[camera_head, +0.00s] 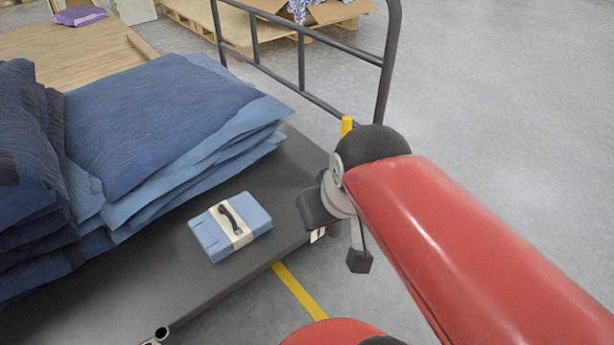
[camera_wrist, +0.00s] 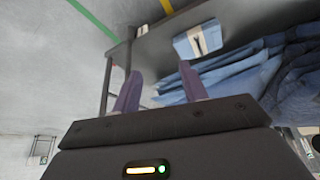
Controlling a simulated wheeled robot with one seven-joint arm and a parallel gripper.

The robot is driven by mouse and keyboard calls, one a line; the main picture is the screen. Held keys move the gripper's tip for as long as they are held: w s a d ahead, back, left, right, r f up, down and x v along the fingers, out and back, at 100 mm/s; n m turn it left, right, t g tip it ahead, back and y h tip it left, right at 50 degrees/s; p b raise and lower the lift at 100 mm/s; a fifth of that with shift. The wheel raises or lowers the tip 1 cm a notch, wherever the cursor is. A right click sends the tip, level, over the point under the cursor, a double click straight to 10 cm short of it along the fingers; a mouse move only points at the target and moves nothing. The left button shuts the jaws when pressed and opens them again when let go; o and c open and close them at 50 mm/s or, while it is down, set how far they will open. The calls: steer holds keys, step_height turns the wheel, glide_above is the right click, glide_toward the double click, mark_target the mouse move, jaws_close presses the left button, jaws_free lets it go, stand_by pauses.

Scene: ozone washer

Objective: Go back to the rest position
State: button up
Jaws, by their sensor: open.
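My gripper (camera_wrist: 160,88) shows in the wrist view with its two purple-grey fingers spread apart and nothing between them. In the head view, my red arm comes in from the right and its dark end hangs beside the right edge of the cart. A light blue folded packet (camera_head: 230,226) with a cream band and dark handle lies on the cart's grey deck (camera_head: 130,290), left of my arm and apart from it. The packet also shows in the wrist view (camera_wrist: 197,40), beyond the fingertips. My gripper's fingers are largely hidden in the head view.
Stacks of folded blue cloth (camera_head: 160,115) fill the left of the cart. A dark metal rail (camera_head: 300,60) rises at its far end, close to my arm. Wooden pallets (camera_head: 200,15) stand behind. Grey floor (camera_head: 510,90) is clear to the right.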

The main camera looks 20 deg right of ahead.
steer(key=shift+s+a+f+m, duration=0.2)
steer(key=shift+s+m, duration=0.1)
steer(key=shift+s, duration=0.3)
step_height(320, 180, up, 6)
steer(key=p, duration=0.6)
